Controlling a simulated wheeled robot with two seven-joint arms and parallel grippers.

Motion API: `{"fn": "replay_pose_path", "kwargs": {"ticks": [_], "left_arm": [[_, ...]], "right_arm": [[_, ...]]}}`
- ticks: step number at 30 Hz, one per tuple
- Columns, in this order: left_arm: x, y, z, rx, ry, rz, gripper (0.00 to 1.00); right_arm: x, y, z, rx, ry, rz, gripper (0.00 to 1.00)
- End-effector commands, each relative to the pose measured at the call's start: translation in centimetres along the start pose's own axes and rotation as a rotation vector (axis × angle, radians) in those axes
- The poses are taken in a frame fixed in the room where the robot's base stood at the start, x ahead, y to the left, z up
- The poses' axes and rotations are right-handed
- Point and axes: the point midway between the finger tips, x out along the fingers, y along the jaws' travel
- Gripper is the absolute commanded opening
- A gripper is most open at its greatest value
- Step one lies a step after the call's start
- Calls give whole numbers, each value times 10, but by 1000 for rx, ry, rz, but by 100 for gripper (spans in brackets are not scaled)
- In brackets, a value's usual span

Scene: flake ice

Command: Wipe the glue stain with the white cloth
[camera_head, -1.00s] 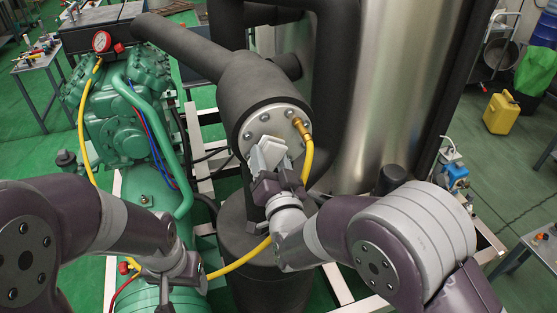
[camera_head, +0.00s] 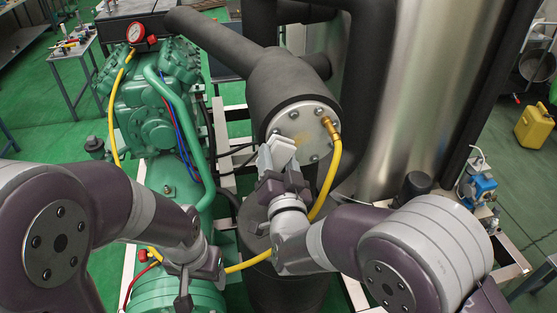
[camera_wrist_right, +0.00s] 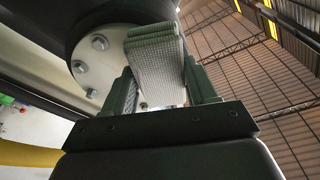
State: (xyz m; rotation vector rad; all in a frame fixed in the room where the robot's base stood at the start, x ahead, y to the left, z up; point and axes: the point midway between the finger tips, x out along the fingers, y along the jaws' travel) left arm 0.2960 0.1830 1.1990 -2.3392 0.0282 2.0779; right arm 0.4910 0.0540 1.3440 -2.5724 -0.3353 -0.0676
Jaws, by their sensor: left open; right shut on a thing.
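The white cloth (camera_head: 277,153) is folded and held between the fingers of my right gripper (camera_head: 283,178). It also shows in the right wrist view (camera_wrist_right: 160,72) between the two fingers, with its folded top close to a round metal flange. This bolted flange (camera_head: 305,124) closes the end of a black insulated pipe; the cloth covers its lower left edge. I cannot tell whether the cloth touches it. My left gripper (camera_head: 184,298) is open and empty, pointing down at the lower left, near the green tank.
A yellow hose (camera_head: 331,175) runs from a brass fitting on the flange, down beside my right gripper. Green compressor machinery (camera_head: 145,112) stands to the left. A large metal cylinder (camera_head: 425,90) stands at right. A black vertical cylinder (camera_head: 285,292) is below.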

Motion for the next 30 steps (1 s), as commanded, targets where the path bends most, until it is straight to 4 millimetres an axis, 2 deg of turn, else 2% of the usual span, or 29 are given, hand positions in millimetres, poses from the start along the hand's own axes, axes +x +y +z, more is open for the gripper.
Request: {"fn": "replay_pose_path", "kwargs": {"ticks": [30], "left_arm": [[5, 0, 1, 0, 0, 0, 63]], "right_arm": [[10, 0, 1, 0, 1, 0, 19]]}}
